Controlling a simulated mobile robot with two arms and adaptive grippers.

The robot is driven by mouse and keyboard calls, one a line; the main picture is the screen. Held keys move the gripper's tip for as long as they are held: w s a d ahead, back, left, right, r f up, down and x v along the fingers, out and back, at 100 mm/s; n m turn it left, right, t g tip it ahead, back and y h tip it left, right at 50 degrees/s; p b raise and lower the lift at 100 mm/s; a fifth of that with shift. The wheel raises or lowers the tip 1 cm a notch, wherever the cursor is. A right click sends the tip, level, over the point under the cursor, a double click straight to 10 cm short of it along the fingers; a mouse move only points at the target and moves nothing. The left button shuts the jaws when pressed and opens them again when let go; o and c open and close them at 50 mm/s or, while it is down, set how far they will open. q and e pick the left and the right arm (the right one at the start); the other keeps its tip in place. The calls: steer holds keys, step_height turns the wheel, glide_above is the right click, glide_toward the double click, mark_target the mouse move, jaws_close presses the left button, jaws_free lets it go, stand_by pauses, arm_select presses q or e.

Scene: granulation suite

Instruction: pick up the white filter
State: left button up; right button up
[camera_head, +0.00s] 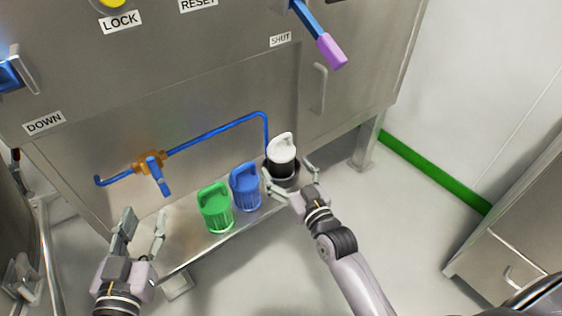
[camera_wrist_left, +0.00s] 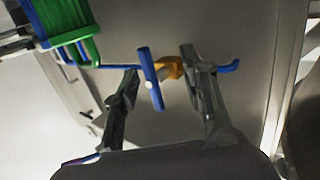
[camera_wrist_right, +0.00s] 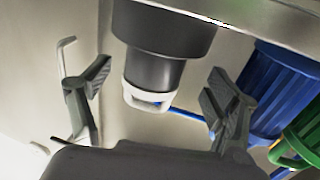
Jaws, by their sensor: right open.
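The white filter (camera_head: 282,148) has a loop handle on top and a dark lower body, and stands in a dark round holder (camera_head: 284,180) at the right end of the steel ledge. In the right wrist view the filter's white part (camera_wrist_right: 133,82) appears upside down. My right gripper (camera_head: 289,176) is open, with one finger to either side of the filter and holder in the head view. Contact cannot be made out. My left gripper (camera_head: 144,222) is open and empty near the ledge's left end; its fingers (camera_wrist_left: 160,70) also show apart in the left wrist view.
A blue pipe (camera_head: 215,133) with an orange valve (camera_head: 149,162) runs along the steel panel behind.

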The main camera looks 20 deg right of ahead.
mark_target(280, 158)
steer(key=w+b, duration=0.1)
steer(key=w, duration=0.1)
steer(key=w+b, duration=0.1)
steer(key=w, duration=0.2)
steer(key=shift+f, duration=0.2)
steer(key=shift+w+a, duration=0.1)
arm_select(q)
step_height(280, 158, up, 9)
steer(key=d+t+h, duration=0.1)
steer(key=t+h, duration=0.1)
steer(key=t, duration=0.3)
steer(key=shift+s, duration=0.4)
arm_select(e)
steer(key=c, duration=1.4)
